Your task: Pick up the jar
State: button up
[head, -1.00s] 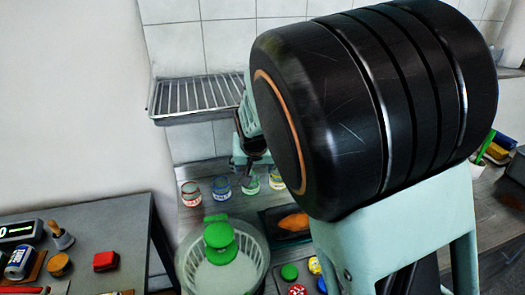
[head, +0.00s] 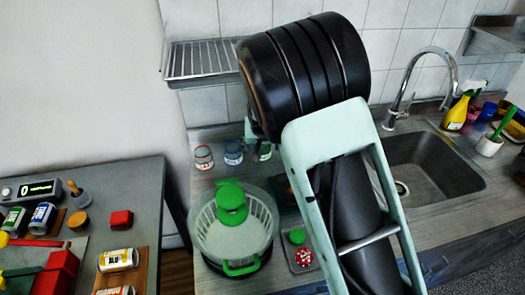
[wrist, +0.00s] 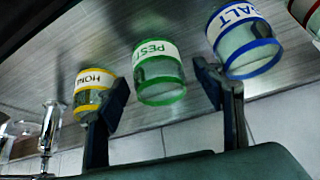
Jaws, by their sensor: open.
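Several glass jars stand in a row on the counter by the back wall. In the wrist view, my gripper (wrist: 163,88) is open and empty. The green-banded PESTO jar (wrist: 158,72) shows in the gap between its fingers. The yellow-banded HONEY jar (wrist: 91,92) shows beside the left finger, and the blue-banded SALT jar (wrist: 243,42) beside the right finger. A red-banded jar (wrist: 308,15) is cut off at the right edge. In the head view, the red jar (head: 203,157), the blue jar (head: 233,153) and part of the green jar (head: 265,152) show. My arm hides the gripper and the yellow jar there.
A white basket with a green-handled item (head: 232,205) stands in front of the jars. A wire rack (head: 200,62) hangs above them on the wall. A sink (head: 430,165) with a tall tap (head: 405,90) lies to the right. A side table (head: 140,190) with cans stands at left.

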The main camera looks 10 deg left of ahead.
jog(key=shift+w+f, duration=0.2)
jog(key=shift+f, duration=0.1)
jog(key=c, duration=1.4)
jog(key=shift+r, duration=0.15)
jog(key=shift+a+r, duration=0.1)
jog(key=shift+r, duration=0.45)
jog(key=shift+s+d+r+b, duration=0.1)
jog(key=shift+s+d+r, duration=0.7)
jog(key=shift+s+r, duration=1.3)
jog(key=shift+s+d+r+b, duration=0.1)
jog(key=shift+s+d+r, duration=0.65)
jog(key=shift+s+r, duration=1.3)
jog(key=shift+s+d+r+b, duration=0.1)
jog(key=shift+s+d+r, duration=0.7)
jog(key=shift+s+r, duration=1.3)
